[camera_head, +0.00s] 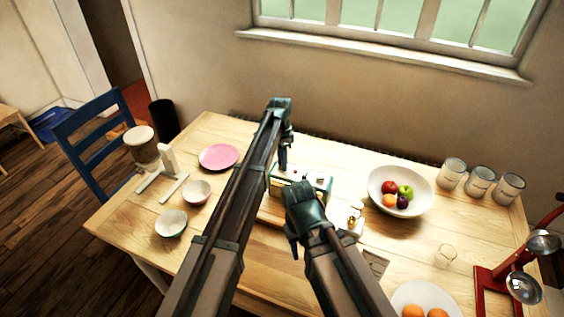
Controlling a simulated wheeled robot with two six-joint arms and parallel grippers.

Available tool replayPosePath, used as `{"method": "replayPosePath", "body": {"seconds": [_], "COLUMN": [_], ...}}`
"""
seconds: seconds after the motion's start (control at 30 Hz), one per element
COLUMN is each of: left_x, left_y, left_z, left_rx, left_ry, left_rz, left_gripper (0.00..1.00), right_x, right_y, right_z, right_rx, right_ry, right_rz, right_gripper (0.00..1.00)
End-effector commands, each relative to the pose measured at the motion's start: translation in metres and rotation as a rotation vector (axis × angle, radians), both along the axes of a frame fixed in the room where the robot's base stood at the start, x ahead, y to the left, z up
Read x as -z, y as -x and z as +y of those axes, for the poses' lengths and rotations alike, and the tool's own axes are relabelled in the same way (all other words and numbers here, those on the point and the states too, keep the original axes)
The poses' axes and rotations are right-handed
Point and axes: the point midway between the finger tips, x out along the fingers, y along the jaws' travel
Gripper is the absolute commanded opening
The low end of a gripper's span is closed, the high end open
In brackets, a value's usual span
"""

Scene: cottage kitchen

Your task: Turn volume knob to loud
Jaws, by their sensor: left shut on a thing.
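A small box-like radio (317,184) with a pale top and teal edges stands near the middle of the wooden table, partly hidden by my arms. My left gripper (283,167) points down at the radio's top, toward its left side. It is shut on a small part there, apparently the volume knob, which the fingers hide. The knob's setting cannot be read. My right gripper (292,250) hangs low in front of the radio, over the table. Its fingers are too small and dark to show whether they are open.
A red stand (490,285) is at right. A wall lies behind.

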Motion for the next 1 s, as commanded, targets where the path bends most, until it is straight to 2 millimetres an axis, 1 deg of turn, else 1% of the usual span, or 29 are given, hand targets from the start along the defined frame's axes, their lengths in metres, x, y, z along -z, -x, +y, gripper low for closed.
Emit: {"method": "replayPosePath", "body": {"seconds": [0.3,0.8,0.83,0.97,1.0], "left_x": [0.0001,0.0001,0.0001,0.0,0.0], "left_y": [0.0002,0.0001,0.0002,0.0001,0.0001], "left_z": [-0.0003,-0.0003,-0.0003,-0.0003,-0.0003], "left_rx": [0.09,0.103,0.103,0.102,0.102], "left_ry": [0.0,0.001,0.001,0.001,0.001], "left_rz": [0.001,0.001,0.001,0.001,0.001], "left_gripper": [0.0,0.0,0.38,0.61,0.63], "right_x": [0.0001,0.0001,0.0001,0.0,0.0], "right_y": [0.0,0.0,0.0,0.0,0.0], "right_z": [0.0,0.0,0.0,0.0,0.0], "right_rx": [0.0,0.0,0.0,0.0,0.0], "right_ry": [0.0,0.0,0.0,0.0,0.0], "right_rz": [0.0,0.0,0.0,0.0,0.0], "right_gripper": [0.44,0.44,0.44,0.44,0.44]}}
